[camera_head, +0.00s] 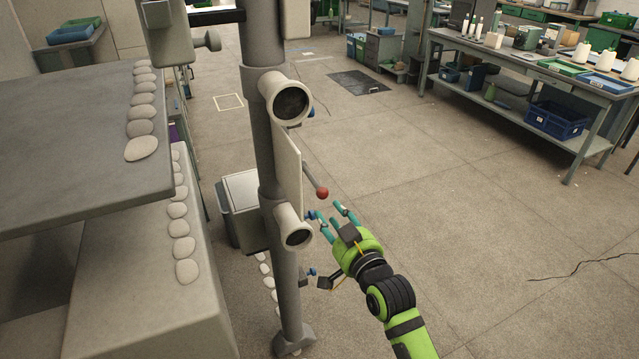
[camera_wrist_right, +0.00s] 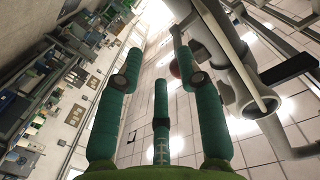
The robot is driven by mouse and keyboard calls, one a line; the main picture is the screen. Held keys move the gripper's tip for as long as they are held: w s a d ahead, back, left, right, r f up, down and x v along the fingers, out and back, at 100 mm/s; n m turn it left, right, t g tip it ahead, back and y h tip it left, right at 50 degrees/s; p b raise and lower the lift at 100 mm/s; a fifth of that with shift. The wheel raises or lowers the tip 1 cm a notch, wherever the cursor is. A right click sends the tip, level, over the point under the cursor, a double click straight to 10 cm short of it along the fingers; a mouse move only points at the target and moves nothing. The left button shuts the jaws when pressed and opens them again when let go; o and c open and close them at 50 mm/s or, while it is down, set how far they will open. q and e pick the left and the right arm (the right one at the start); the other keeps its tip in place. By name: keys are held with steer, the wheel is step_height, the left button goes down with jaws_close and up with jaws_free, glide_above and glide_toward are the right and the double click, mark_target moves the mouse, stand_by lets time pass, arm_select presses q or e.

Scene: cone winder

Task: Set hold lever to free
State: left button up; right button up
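The hold lever is a thin rod (camera_head: 311,177) with a red ball knob (camera_head: 322,193). It sticks out to the right and downward from a pale panel on the grey post. My right gripper (camera_head: 329,214), green with teal fingers, is just below and beside the knob. Its fingers are spread open with nothing between them. In the right wrist view the open fingers (camera_wrist_right: 158,60) point away from the camera, and the red knob (camera_wrist_right: 175,69) shows partly hidden behind the right finger. I cannot tell if any finger touches it. My left gripper is not in view.
The grey post (camera_head: 264,150) carries two pale tubes (camera_head: 284,97) close to the lever. A grey table with several pale stones stands at left. A grey bin (camera_head: 241,195) is behind the post. A workbench (camera_head: 530,75) stands back right; the floor between is clear.

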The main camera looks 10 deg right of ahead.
mark_target(325, 197)
step_height(325, 197, up, 3)
steer(key=shift+w+a+r+t+y, duration=0.1)
steer(key=shift+w+r+t+y, duration=0.1)
steer(key=shift+t+y, duration=0.1)
steer(key=p+x, duration=0.1)
steer(key=x, duration=0.4)
steer(key=shift+w+a, duration=0.1)
steer(key=shift+w+a+p, duration=0.2)
steer(key=shift+w+p, duration=0.15)
steer(key=shift+w, duration=0.3)
steer(key=shift+f, duration=0.15)
jaws_close()
